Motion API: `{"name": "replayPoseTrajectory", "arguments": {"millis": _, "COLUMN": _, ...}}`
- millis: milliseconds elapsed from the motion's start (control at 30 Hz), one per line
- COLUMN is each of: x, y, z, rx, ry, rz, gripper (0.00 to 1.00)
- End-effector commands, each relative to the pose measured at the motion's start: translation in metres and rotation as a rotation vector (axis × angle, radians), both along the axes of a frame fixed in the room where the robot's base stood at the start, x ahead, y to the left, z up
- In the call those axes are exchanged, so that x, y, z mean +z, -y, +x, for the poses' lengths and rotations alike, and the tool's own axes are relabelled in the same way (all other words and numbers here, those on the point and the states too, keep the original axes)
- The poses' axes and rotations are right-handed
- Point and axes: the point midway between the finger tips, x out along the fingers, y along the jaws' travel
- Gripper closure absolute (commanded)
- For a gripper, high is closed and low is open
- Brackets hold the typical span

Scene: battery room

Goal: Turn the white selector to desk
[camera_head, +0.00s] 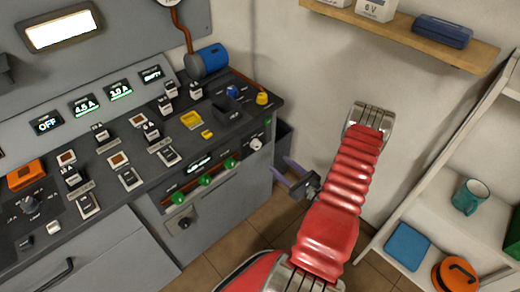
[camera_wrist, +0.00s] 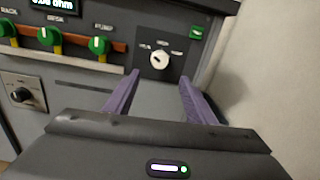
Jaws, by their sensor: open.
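The white selector (camera_head: 255,144) is a small round knob on a dark panel at the right end of the grey console's front. In the wrist view the white selector (camera_wrist: 159,60) sits just beyond and between my fingertips, with small labels around it that are too blurred to read. A short dark mark shows on its face; which label it points to I cannot tell. My gripper (camera_head: 282,165) has two purple fingers, spread and empty, in front of the console and a little to the right of the knob. The gripper (camera_wrist: 160,76) is apart from the selector.
Green valve handles (camera_wrist: 98,45) on an orange-brown pipe lie left of the selector, with a black knob (camera_wrist: 24,96) below. A small green display (camera_wrist: 196,32) is at upper right. The wall (camera_wrist: 270,80) is close on the right. A shelf unit (camera_head: 440,204) stands at right.

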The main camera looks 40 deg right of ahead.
Motion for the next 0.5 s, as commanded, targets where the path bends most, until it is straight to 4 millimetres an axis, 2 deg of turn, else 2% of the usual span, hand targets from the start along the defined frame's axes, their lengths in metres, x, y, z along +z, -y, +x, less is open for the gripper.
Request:
{"name": "replayPoseTrajectory", "arguments": {"millis": 167, "x": 0.0, "y": -0.001, "z": 0.017, "rx": 0.004, "ry": 0.0, "rz": -0.001, "gripper": 0.5}}
{"name": "replayPoseTrajectory", "arguments": {"millis": 500, "x": 0.0, "y": -0.001, "z": 0.063, "rx": 0.004, "ry": 0.001, "rz": -0.001, "gripper": 0.5}}
